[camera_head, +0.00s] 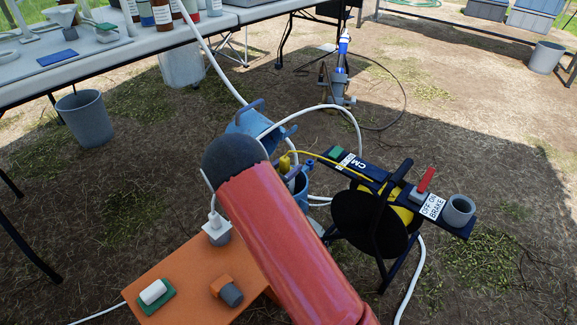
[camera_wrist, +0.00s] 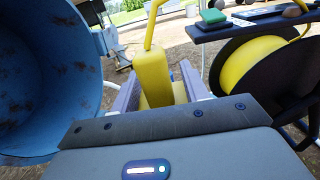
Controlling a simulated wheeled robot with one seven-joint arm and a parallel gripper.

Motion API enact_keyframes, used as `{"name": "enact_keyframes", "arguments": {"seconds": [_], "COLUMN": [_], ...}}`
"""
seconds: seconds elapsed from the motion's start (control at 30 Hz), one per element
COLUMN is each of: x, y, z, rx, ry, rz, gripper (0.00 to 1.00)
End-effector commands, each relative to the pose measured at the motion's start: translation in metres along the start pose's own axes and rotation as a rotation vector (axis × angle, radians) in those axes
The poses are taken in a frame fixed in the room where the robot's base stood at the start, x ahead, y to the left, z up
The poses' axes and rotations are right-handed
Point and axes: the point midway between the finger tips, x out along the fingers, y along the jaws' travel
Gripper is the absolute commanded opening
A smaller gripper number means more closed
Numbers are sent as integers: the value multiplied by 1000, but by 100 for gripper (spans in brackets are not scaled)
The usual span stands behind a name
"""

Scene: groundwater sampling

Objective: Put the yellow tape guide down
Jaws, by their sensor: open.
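The yellow tape guide (camera_wrist: 152,72) stands upright between the two pale fingers of my open gripper (camera_wrist: 157,92) in the wrist view. A thin yellow tape or tube rises from its top. I cannot tell whether the fingers touch it. In the head view the guide (camera_head: 285,162) shows small beside my gripper (camera_head: 294,178), just past the end of my red arm, which hides part of the area. The guide's lower end is hidden, so what it rests on is unclear.
A reel with a black-and-yellow drum (camera_head: 365,222) and a dark top bar stands close on the right. A large blue rounded body (camera_wrist: 45,75) fills the left of the wrist view. An orange table (camera_head: 185,268) with small items stands at front left. White hoses cross nearby.

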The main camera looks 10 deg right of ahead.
Motion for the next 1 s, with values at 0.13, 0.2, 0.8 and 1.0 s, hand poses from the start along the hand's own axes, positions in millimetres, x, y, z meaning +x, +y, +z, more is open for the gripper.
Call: {"name": "enact_keyframes", "arguments": {"seconds": [0.13, 0.2, 0.8, 1.0], "x": [-29, -45, -102, -82], "y": [2, 2, -22, -101], "z": [0, 0, 23, 78], "rx": [-1, -2, 85, 386], "ry": [2, 1, 61, 268], "rz": [7, 7, -94, -394], "gripper": [45, 45, 45, 45]}}
